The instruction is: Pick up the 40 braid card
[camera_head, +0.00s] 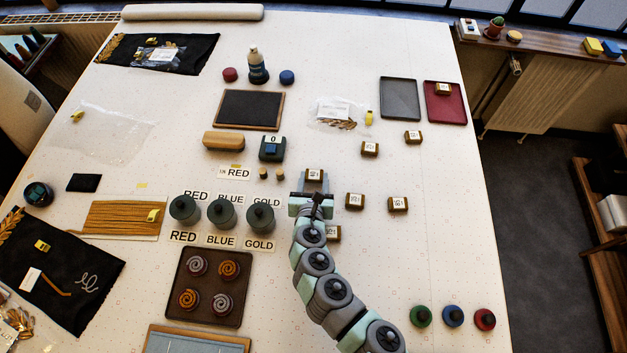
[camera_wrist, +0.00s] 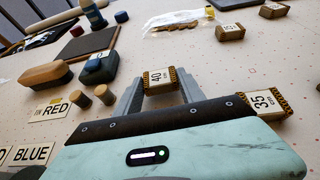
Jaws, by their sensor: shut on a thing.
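The 40 braid card (camera_wrist: 159,80) is a small brown block with a braided edge and a white label reading 40. In the wrist view it sits between the two grey fingers of my gripper (camera_wrist: 160,92), which is shut on it. In the head view the card (camera_head: 314,175) shows at the far end of my arm, with my gripper (camera_head: 313,185) around its near side. I cannot tell whether the card touches the table. The 35 card (camera_wrist: 264,101) lies just right of my gripper, partly hidden by it.
Other braid cards (camera_head: 355,201) lie to the right on the white table (camera_head: 450,250). Wooden pegs (camera_head: 264,174) and the RED label (camera_head: 235,173) are close on the left. Green lidded pots (camera_head: 222,213) stand nearer left. A grey tray (camera_head: 400,98) and a red tray (camera_head: 446,102) lie far right.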

